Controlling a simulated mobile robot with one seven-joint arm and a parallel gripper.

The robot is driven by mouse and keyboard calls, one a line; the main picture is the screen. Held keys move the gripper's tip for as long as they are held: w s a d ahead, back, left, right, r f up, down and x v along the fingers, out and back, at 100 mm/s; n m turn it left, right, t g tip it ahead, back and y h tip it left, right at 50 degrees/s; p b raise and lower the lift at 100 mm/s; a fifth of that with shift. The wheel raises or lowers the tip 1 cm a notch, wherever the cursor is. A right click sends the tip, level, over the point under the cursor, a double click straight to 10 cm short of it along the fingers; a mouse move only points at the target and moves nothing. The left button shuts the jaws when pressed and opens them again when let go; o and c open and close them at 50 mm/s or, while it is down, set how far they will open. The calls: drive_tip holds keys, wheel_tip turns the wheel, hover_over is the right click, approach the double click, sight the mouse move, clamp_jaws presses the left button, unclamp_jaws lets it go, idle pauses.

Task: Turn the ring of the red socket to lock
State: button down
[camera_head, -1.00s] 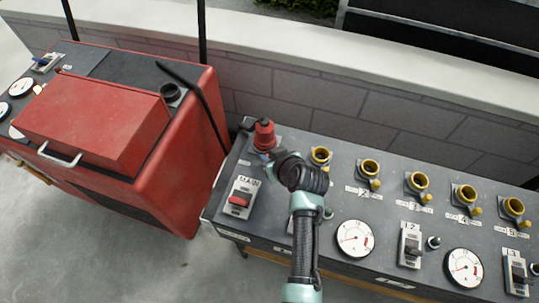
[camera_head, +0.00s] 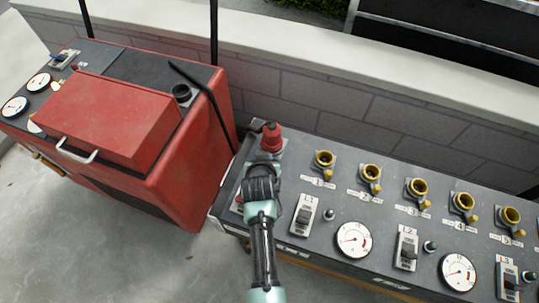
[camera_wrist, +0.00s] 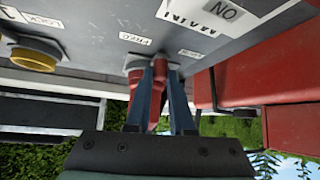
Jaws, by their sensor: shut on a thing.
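The red socket (camera_head: 271,138) stands at the far left end of the grey panel (camera_head: 330,195). In the wrist view the red socket (camera_wrist: 138,84) hangs upside down from the panel, partly behind my fingers. My gripper (camera_head: 266,158) is at the near side of the socket in the head view, its fingers mostly hidden by my wrist. In the wrist view my gripper (camera_wrist: 165,76) has its two blue fingers closed at the socket's ring, on a small red part. A label reading FREED (camera_wrist: 135,38) and another label (camera_wrist: 191,54) lie beside the socket.
Several yellow sockets (camera_head: 371,172) line the panel to the right, with gauges (camera_head: 353,240) and switches (camera_head: 304,214) in front. A red machine (camera_head: 150,150) stands close on the left. A low block wall (camera_head: 330,100) runs behind.

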drive_tip(key=a+m+h+b, duration=0.1)
drive_tip(key=w+a+m+h+b, duration=0.1)
drive_tip(key=m+b, duration=0.1)
drive_tip(key=shift+f, duration=0.2)
drive_tip(key=shift+w+a+r+m+g+h+b, duration=0.2)
drive_tip(key=shift+a+m+g+h+b, duration=0.2)
drive_tip(key=shift+m+h+b, duration=0.55)
drive_tip(key=c, duration=0.8)
unclamp_jaws()
drive_tip(key=p+v, duration=0.2)
drive_tip(key=v, duration=1.1)
drive_tip(key=shift+d, duration=0.15)
